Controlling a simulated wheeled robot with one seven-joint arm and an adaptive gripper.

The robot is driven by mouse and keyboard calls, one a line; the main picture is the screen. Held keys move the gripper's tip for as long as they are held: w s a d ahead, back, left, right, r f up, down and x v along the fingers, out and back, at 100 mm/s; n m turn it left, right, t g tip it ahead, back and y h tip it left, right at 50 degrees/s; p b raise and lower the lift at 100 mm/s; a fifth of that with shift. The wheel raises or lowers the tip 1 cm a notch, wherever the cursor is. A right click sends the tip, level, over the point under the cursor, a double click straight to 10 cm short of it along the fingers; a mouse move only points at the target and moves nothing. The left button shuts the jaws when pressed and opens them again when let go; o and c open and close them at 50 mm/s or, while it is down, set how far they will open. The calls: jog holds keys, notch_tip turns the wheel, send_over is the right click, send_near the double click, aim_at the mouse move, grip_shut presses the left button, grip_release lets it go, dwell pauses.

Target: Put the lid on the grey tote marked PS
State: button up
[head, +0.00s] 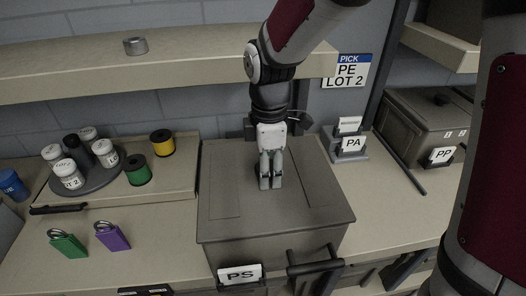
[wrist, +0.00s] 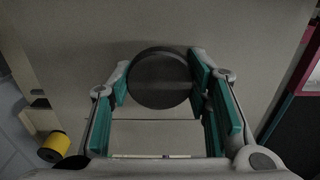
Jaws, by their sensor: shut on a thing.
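The grey tote (head: 290,254) stands on the bench with a PS card (head: 240,274) on its front. Its flat grey lid (head: 225,190) lies over the top, lined up with the walls; I cannot tell if it is fully seated. My gripper (head: 270,184) points down at the middle of the lid, and its fingers hide the knob in the head view. In the wrist view the round dark knob (wrist: 160,80) sits between the green finger pads, and the gripper is shut on it.
A turntable (head: 88,182) with several white-capped jars stands at left, beside green and yellow spools (head: 161,143). Green and purple tags (head: 111,236) lie in front. A PA card (head: 353,144) and a lidded PP tote (head: 405,125) are at right. A shelf (head: 180,65) runs behind.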

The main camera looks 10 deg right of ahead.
jog(key=shift+f, duration=0.5)
jog(key=o, duration=1.4)
jog(key=shift+o, duration=0.2)
jog(key=shift+r, duration=0.1)
jog(key=shift+r+p, duration=1)
jog(key=shift+r, duration=1.9)
notch_tip(320, 180, up, 12)
jog(key=p, duration=0.2)
jog(key=shift+p, duration=0.4)
jog(key=shift+d, duration=0.1)
